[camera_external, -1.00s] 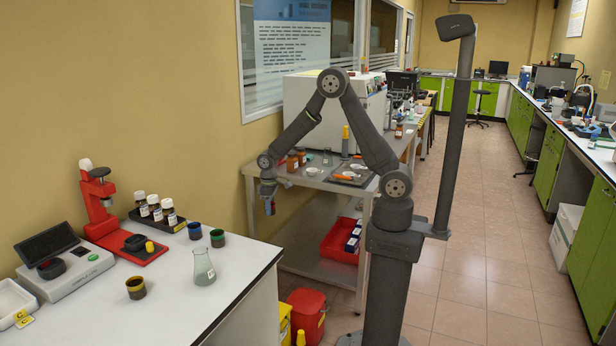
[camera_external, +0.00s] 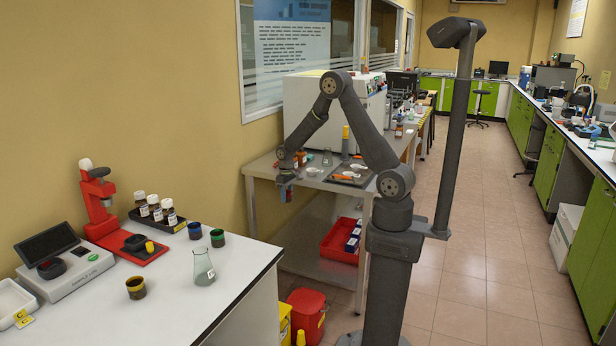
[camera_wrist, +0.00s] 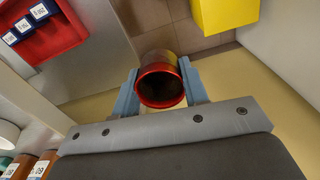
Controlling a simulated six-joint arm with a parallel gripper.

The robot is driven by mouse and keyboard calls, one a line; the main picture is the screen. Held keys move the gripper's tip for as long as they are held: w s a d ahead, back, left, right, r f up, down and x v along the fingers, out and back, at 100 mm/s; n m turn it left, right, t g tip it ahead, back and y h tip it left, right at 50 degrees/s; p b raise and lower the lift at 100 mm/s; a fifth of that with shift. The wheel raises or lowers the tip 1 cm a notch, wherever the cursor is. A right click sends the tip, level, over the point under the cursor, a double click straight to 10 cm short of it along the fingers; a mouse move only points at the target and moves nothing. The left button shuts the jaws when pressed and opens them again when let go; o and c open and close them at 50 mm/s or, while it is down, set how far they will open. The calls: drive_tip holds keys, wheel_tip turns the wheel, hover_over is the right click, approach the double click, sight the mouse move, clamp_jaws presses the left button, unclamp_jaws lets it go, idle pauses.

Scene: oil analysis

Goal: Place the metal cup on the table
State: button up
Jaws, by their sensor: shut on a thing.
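In the wrist view, my gripper (camera_wrist: 159,88) has its two blue fingers shut on the sides of a metal cup (camera_wrist: 161,68). The cup has a red rim and a dark inside, and its open mouth faces the camera. What is inside it cannot be told. In the external view, my gripper (camera_external: 286,190) hangs at the left front edge of the grey metal table (camera_external: 320,184). The cup there is too small to make out clearly. A white-topped table (camera_external: 221,300) stands in the left foreground.
The white-topped table bears a flask (camera_external: 203,268), dark cups (camera_external: 136,288), bottles and a red instrument (camera_external: 97,199). A red tray (camera_external: 338,243) sits on the metal table's lower shelf. Red (camera_external: 306,313) and yellow (camera_wrist: 225,14) containers stand on the floor.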

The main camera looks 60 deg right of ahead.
drive_tip(key=s+d+r, duration=0.1)
drive_tip(key=d+r, duration=0.1)
drive_tip(key=d, duration=0.5)
drive_tip(key=s+d+r+m, duration=0.1)
drive_tip(key=d+r, duration=0.1)
drive_tip(key=d, duration=0.6)
drive_tip(key=s+d+r+m, duration=0.1)
drive_tip(key=d+r, duration=0.2)
drive_tip(key=d, duration=0.4)
drive_tip(key=shift+s+d+r, duration=0.1)
drive_tip(key=shift+s+d, duration=0.15)
drive_tip(key=shift+d, duration=0.15)
drive_tip(key=s+d+r+m, duration=0.1)
drive_tip(key=s+d+r, duration=0.2)
drive_tip(key=s+d, duration=0.35)
drive_tip(key=s+d+r+m, duration=0.1)
drive_tip(key=s+d+r, duration=0.3)
drive_tip(key=d, duration=0.6)
drive_tip(key=w+a+f, duration=0.1)
drive_tip(key=w+f, duration=0.1)
drive_tip(key=w, duration=0.1)
drive_tip(key=w+a+f, duration=0.1)
drive_tip(key=w+f, duration=0.1)
drive_tip(key=w, duration=0.2)
drive_tip(key=w+a+f, duration=0.1)
drive_tip(key=w+f, duration=0.2)
drive_tip(key=shift+w+a+f, duration=0.1)
drive_tip(key=shift+w+a, duration=0.05)
drive_tip(key=shift+a, duration=0.1)
drive_tip(key=shift+f, duration=1.95)
